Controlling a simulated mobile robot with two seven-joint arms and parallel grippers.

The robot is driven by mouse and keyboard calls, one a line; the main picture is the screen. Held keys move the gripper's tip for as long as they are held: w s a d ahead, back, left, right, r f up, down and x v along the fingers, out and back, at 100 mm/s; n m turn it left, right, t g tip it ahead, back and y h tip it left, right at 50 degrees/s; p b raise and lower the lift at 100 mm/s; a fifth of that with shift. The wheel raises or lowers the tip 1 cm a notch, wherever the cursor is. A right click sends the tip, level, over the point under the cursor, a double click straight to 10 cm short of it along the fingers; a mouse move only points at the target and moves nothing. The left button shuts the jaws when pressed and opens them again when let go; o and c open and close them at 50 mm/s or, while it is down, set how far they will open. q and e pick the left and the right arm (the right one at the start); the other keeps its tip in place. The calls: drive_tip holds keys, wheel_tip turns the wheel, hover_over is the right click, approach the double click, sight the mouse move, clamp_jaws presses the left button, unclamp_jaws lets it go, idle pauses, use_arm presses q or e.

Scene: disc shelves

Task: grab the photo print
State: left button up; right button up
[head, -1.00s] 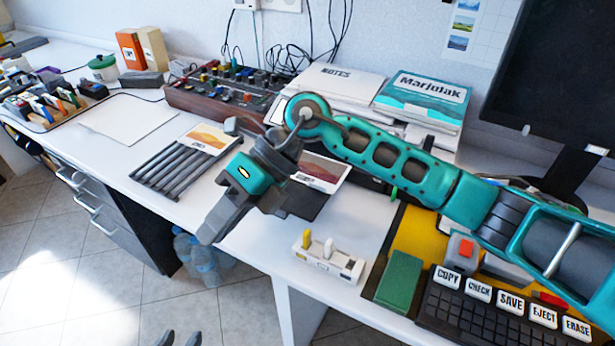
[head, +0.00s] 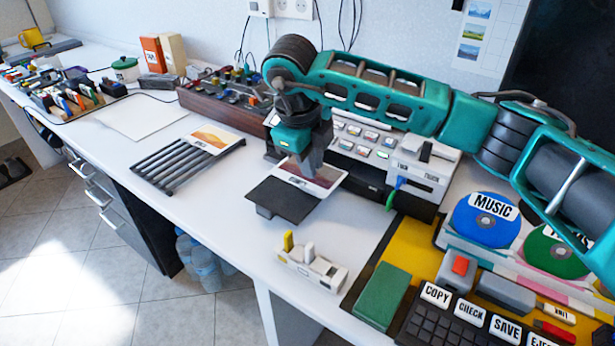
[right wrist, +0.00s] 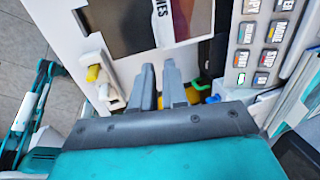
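The print (right wrist: 190,18) shows there beyond the fingertips, cut by the top edge. A second, similar print (head: 215,139) lies on a slatted dark rack to the left.
The printer with buttons (head: 365,145) stands behind my right gripper. A small white holder (head: 312,269) with upright pegs sits near the table's front edge. A green block (head: 382,295), discs and a labelled keyboard lie to the right. Bare table lies left of the holder.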

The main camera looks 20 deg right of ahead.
sight(313, 199)
drive_tip(key=x, duration=0.4)
drive_tip(key=b+x, duration=0.1)
drive_tip(key=x, duration=0.3)
drive_tip(key=shift+w+a, duration=0.15)
drive_tip(key=shift+a, duration=0.1)
clamp_jaws()
drive_tip(key=shift+r, duration=0.15)
